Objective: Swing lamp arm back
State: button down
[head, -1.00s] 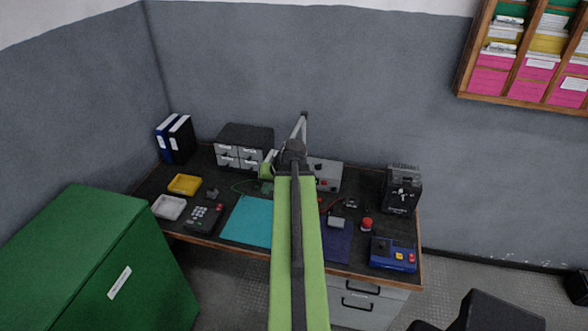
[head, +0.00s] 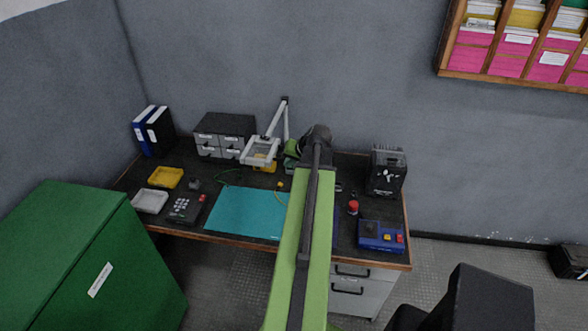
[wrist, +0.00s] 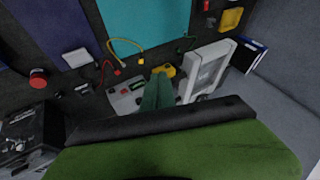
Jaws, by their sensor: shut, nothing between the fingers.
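The lamp stands at the back of the bench, with a pale jointed lamp arm (head: 284,122) and a rectangular framed lamp head (head: 262,151) hanging forward left of my arm. In the wrist view the white lamp head (wrist: 206,72) lies right of my fingers. My gripper (wrist: 160,78) shows there as dark green fingers, shut and empty, with a visible gap to the lamp head. In the head view my gripper is mostly hidden behind my own wrist; a bit of green shows just right of the lamp head. The lamp's base is hidden.
A grey drawer unit (head: 223,137) stands left behind the lamp head. A teal mat (head: 243,213) lies in front. A pale instrument box (wrist: 127,97) sits below my fingers in the wrist view. A black device (head: 386,172) stands at the bench's right.

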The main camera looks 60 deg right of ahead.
jog(key=shift+w+a+f+p, duration=0.1)
jog(key=shift+w+a+f, duration=0.05)
jog(key=shift+w, duration=0.6)
jog(key=shift+w+a+f+p, duration=0.1)
jog(key=shift+w+a, duration=0.05)
jog(key=shift+w, duration=0.6)
jog(key=shift+w+a+f+p, duration=0.1)
jog(key=shift+w+a+f, duration=0.05)
jog(key=shift+w, duration=0.6)
